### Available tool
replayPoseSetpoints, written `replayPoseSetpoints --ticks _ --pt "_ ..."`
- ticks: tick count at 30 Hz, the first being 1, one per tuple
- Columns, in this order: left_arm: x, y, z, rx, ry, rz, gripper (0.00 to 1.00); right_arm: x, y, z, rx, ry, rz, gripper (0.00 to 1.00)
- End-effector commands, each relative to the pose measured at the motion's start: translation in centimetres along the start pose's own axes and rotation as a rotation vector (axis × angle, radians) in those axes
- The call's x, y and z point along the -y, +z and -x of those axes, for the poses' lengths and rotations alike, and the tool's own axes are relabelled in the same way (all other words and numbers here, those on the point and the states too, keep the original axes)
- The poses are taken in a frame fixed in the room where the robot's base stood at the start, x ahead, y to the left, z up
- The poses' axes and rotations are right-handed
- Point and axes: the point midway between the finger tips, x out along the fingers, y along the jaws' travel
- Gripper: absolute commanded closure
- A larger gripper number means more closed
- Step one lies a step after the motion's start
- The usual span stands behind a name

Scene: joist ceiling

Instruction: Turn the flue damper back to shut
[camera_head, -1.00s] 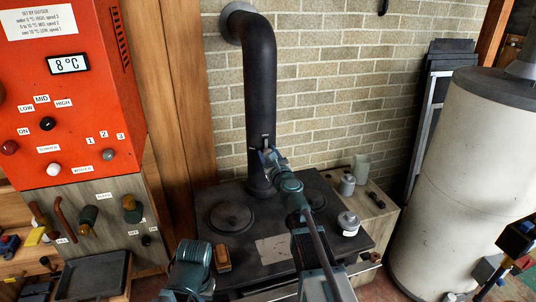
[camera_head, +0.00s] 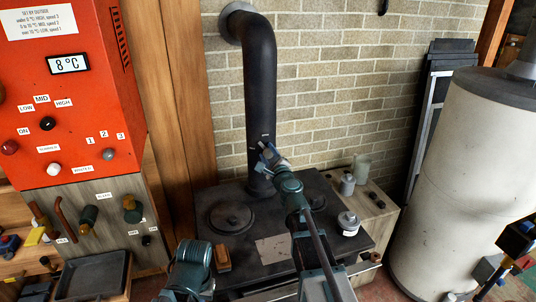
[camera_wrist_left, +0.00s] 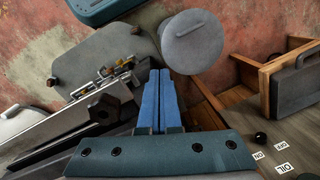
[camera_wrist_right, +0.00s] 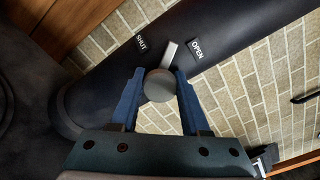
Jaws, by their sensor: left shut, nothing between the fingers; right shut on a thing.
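The flue pipe (camera_head: 261,85) rises black from the stove and bends into the brick wall. In the right wrist view the damper knob (camera_wrist_right: 159,86), a grey round piece with a flat pale pointer (camera_wrist_right: 169,54), sits on the pipe (camera_wrist_right: 105,85). The pointer stands between the SHUT label (camera_wrist_right: 141,42) and the OPEN label (camera_wrist_right: 197,49). My right gripper (camera_head: 265,149) is at the pipe's lower part; its blue fingers (camera_wrist_right: 157,92) are shut on the knob from both sides. My left gripper's fingers (camera_wrist_left: 158,100) are together and empty, away from the pipe.
The black stove top (camera_head: 285,215) lies under my right arm, with a round lid (camera_head: 231,218) and a wooden-looking block (camera_head: 223,258). Metal canisters (camera_head: 348,222) stand at its right. An orange control panel (camera_head: 70,110) is at left, a cream tank (camera_head: 468,180) at right.

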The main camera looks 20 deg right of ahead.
Motion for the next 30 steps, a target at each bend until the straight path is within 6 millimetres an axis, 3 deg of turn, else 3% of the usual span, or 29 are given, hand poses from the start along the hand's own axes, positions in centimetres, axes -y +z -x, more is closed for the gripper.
replayPoseSetpoints --ticks 18,30 --pt "-0.01 -0.01 -0.09 0.000 0.000 0.000 1.00 -0.14 0.01 0.09 0.001 0.001 0.580 1.00" --pt "-0.01 -0.01 -0.13 0.000 0.000 0.000 1.00 -0.17 0.00 0.12 0.001 0.001 0.855 1.00"
